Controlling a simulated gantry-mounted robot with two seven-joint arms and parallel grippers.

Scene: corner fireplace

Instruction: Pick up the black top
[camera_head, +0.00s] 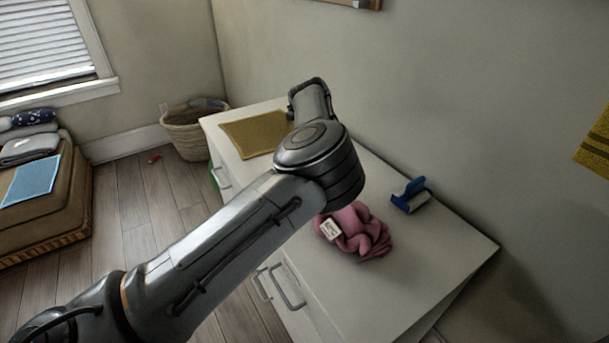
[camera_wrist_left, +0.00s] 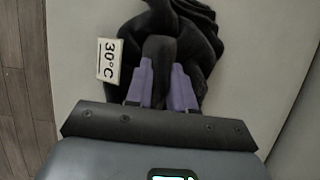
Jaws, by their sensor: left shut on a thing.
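The black top (camera_wrist_left: 188,22) lies crumpled on a pale surface in the left wrist view, with a white "30°C" tag (camera_wrist_left: 109,60) at its left side. My left gripper (camera_wrist_left: 163,70) has its two purple fingers around a fold of the black cloth and is shut on it. In the head view my left arm reaches over the white drawer cabinet (camera_head: 430,262); its gripper and the black top are hidden behind the arm. My right gripper is not in view.
On the cabinet, a crumpled pink cloth (camera_head: 363,232) with a white tag lies beside the arm. A woven basket (camera_head: 187,138) stands on the floor beyond.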

